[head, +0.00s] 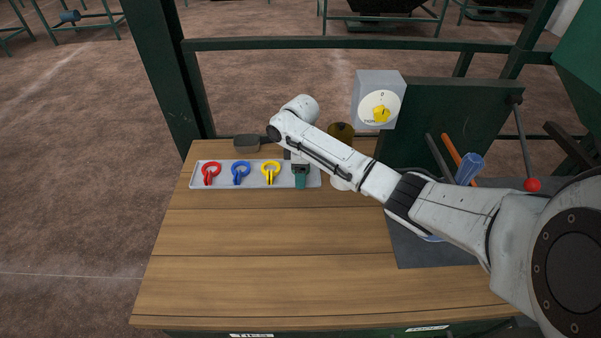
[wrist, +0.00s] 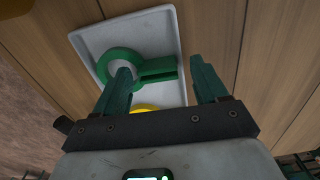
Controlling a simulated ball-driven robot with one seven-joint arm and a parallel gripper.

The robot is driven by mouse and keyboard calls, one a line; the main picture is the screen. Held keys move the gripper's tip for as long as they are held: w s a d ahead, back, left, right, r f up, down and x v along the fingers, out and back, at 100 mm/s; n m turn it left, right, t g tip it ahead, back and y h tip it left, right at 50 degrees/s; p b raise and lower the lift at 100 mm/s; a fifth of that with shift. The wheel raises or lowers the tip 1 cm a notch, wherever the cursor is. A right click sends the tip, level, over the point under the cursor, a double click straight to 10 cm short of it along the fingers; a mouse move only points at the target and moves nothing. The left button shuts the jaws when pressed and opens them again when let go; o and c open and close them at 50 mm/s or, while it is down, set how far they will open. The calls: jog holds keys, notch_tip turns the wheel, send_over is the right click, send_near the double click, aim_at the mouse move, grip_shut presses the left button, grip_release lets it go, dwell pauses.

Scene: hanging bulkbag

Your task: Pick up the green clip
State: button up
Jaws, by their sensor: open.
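The green clip (wrist: 122,52) lies at one end of the pale tray (wrist: 156,22) in the wrist view, its ring to the left and its ribbed handle pointing right. My gripper (wrist: 161,68) is open and empty above it, with the handle showing between the two green fingers. The left finger covers part of the ring; the right finger is beyond the handle's end. In the head view my gripper (head: 300,175) is over the right end of the tray (head: 222,184) and hides the green clip.
Red (head: 210,173), blue (head: 240,173) and yellow (head: 270,173) clips lie in a row left of my gripper. A grey box with a yellow knob (head: 381,113) stands behind my arm. The wooden table (head: 270,255) is clear in front of the tray.

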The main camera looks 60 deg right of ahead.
jog(key=shift+c, duration=0.2)
jog(key=c, duration=1)
jog(key=shift+r, duration=0.1)
